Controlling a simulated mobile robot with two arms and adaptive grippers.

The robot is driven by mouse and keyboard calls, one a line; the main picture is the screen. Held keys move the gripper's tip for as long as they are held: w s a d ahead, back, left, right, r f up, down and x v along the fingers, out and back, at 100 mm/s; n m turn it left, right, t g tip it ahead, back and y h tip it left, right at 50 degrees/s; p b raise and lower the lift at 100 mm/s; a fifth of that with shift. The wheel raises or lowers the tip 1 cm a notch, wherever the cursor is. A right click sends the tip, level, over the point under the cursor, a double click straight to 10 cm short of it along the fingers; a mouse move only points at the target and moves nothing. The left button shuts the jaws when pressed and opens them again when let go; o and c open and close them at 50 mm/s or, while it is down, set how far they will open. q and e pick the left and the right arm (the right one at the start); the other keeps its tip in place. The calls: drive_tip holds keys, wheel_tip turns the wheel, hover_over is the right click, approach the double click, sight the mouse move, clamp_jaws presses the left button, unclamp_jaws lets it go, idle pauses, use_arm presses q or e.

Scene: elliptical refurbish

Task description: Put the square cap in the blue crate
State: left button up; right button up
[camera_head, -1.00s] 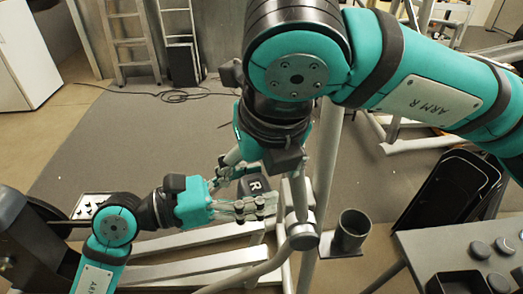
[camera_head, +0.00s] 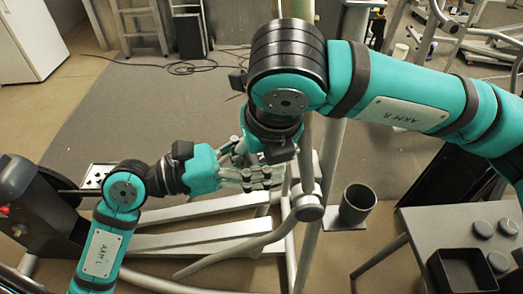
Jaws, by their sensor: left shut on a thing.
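My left gripper (camera_head: 268,178) reaches in from the left, its grey fingers beside the pale tubes of the elliptical frame (camera_head: 215,205). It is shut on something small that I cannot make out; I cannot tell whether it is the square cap. My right gripper (camera_head: 237,150) is just above and behind it, mostly hidden by my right arm; its opening cannot be told. I cannot pick out the square cap for certain. No blue crate is in view.
A dark cup-shaped holder (camera_head: 357,203) sits right of the frame. Grey floor mat lies open at the left.

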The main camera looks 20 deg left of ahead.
drive_tip(key=c, duration=0.7)
use_arm(q)
drive_tip(key=o, duration=1.8)
drive_tip(key=shift+o, duration=0.2)
